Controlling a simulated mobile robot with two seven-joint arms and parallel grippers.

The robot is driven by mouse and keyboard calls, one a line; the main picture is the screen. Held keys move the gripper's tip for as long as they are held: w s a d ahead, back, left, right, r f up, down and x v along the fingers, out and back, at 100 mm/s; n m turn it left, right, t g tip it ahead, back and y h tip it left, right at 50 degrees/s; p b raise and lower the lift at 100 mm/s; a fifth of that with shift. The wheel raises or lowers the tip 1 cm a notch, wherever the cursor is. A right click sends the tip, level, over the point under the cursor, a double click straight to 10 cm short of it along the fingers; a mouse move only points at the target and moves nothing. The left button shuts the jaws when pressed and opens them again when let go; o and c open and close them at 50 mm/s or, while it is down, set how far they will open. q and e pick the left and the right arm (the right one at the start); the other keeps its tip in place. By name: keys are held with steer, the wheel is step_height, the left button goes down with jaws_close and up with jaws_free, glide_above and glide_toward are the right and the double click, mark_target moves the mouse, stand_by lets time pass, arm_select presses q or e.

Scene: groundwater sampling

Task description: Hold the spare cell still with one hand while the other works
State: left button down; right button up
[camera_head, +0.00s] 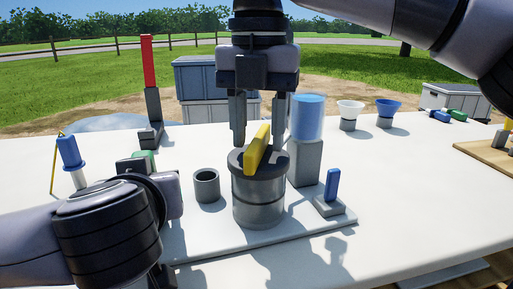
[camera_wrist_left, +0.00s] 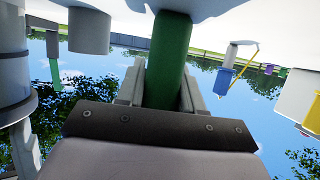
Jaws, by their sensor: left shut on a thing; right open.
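A grey metal cylinder (camera_head: 258,205) with a dark lid stands upright on a pale board (camera_head: 210,243). A yellow bar (camera_head: 256,155) sits tilted on its lid. My right gripper (camera_head: 259,138) is open above the lid, its fingers on either side of the bar; contact is unclear. My left gripper (camera_wrist_left: 165,80) is shut on a green cylinder (camera_wrist_left: 168,55). In the head view, green (camera_head: 146,154) shows behind my left wrist, which hides most of that grip. I cannot tell which item is the spare cell.
An open grey cup (camera_head: 206,186) stands left of the cylinder. A blue-topped grey block (camera_head: 304,160) and a blue tab on a grey base (camera_head: 330,206) stand to its right. A red post (camera_head: 149,65) and funnels (camera_head: 387,110) stand farther back. The right front table is clear.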

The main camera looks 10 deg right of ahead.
mark_target(258, 136)
step_height(258, 136, up, 12)
steer(key=shift+f, duration=0.2)
stand_by(0.8)
stand_by(0.3)
arm_select(q)
steer(key=c, duration=0.6)
jaws_free()
steer(key=shift+c, duration=0.2)
